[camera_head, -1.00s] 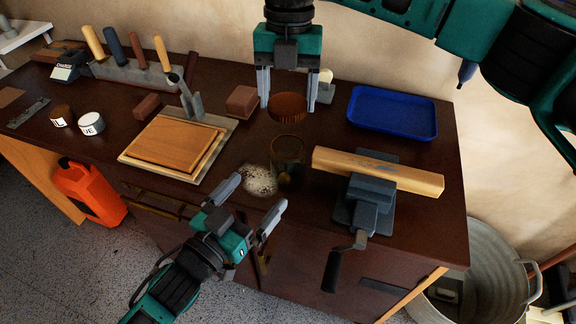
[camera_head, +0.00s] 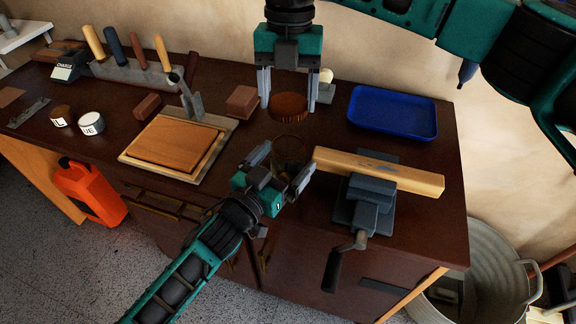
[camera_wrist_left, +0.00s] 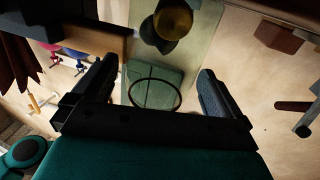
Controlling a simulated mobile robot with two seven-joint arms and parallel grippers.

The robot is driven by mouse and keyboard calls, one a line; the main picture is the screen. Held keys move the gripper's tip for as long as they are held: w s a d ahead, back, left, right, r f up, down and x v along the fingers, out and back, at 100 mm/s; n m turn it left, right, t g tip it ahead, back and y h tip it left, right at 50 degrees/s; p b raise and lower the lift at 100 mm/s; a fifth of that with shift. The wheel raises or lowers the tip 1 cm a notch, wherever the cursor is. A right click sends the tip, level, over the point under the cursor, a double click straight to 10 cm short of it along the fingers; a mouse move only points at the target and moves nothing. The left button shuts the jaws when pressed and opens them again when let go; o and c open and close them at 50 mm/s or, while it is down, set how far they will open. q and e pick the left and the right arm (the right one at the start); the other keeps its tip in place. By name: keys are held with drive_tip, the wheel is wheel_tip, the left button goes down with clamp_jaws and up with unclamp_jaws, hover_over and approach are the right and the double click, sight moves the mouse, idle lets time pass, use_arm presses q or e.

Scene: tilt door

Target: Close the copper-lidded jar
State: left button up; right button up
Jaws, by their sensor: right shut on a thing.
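The clear glass jar (camera_head: 289,150) stands near the front of the bench, its mouth uncovered, and fills the middle of the left wrist view (camera_wrist_left: 160,65). My left gripper (camera_head: 280,165) is open at the jar, one finger on either side; in the left wrist view its fingers (camera_wrist_left: 155,88) flank the glass with small gaps. My right gripper (camera_head: 288,95) points down and is shut on the copper lid (camera_head: 288,108), holding it above and behind the jar. The lower part of the jar is hidden by my left gripper in the head view.
A vise (camera_head: 367,203) gripping a wooden beam (camera_head: 380,172) stands close right of the jar. A blue tray (camera_head: 393,112) lies behind it. A wooden board (camera_head: 172,142) lies to the left, with a brown block (camera_head: 243,100) behind. A tool rack (camera_head: 135,72) stands at the back left.

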use_arm(q)
drive_tip(key=c, duration=1.5)
drive_tip(key=shift+o, duration=0.2)
use_arm(e)
drive_tip(key=shift+f, duration=2.5)
drive_tip(key=shift+f, duration=0.9)
drive_tip(key=shift+f, duration=0.5)
